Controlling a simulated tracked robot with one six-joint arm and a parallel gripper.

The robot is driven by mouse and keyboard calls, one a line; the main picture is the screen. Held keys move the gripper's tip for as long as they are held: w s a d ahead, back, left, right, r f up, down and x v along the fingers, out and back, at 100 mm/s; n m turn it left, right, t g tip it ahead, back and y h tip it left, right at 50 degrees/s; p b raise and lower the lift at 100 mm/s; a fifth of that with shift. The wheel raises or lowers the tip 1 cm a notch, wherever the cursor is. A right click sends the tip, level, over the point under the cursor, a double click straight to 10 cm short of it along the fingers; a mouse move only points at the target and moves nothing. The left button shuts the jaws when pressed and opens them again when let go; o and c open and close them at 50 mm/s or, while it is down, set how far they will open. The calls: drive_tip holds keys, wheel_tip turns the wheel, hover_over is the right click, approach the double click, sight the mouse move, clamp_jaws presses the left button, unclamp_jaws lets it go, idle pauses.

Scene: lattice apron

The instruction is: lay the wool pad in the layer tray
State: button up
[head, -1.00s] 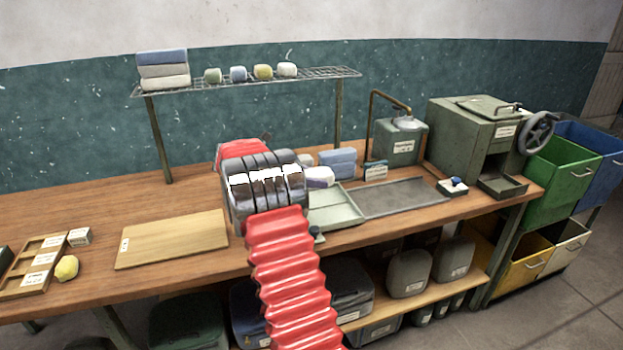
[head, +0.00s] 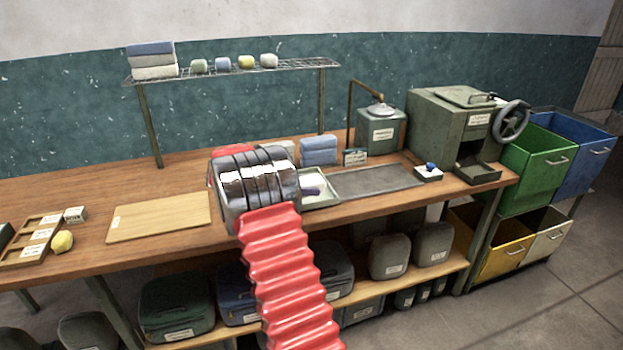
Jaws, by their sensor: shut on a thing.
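A small white pad with a purple-grey patch, which I take for the wool pad (head: 313,182), shows just right of my wrist. It appears low in the left part of a pale grey-green tray (head: 322,204), which I take for the layer tray. My gripper (head: 302,187) is at the pad and shut on it. My bulky grey wrist hides most of the fingers and the tray's left end. I cannot tell whether the pad touches the tray floor.
A dark flat tray (head: 378,180) lies right of the pale tray. Folded blue cloths (head: 318,151) stand behind it. A wooden board (head: 160,218) lies to the left. A tap (head: 352,110) and a green press (head: 445,128) stand at the right.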

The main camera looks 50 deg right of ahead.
drive_tip(key=a+f+n+t, duration=0.4)
drive_tip(key=a+f, duration=0.2)
drive_tip(key=a, duration=0.9)
drive_tip(key=a+f+n+t+y, duration=0.1)
drive_tip(key=a+f+n+t, duration=0.3)
drive_tip(key=a, duration=1.1)
drive_tip(key=a+f+n+t, duration=0.4)
drive_tip(key=a+f, duration=0.3)
drive_tip(key=a, duration=0.8)
drive_tip(key=shift+w+f+t+y, duration=0.3)
drive_tip(key=shift+w+t+y, duration=0.1)
drive_tip(key=shift+t, duration=0.5)
drive_tip(key=shift+a, duration=0.15)
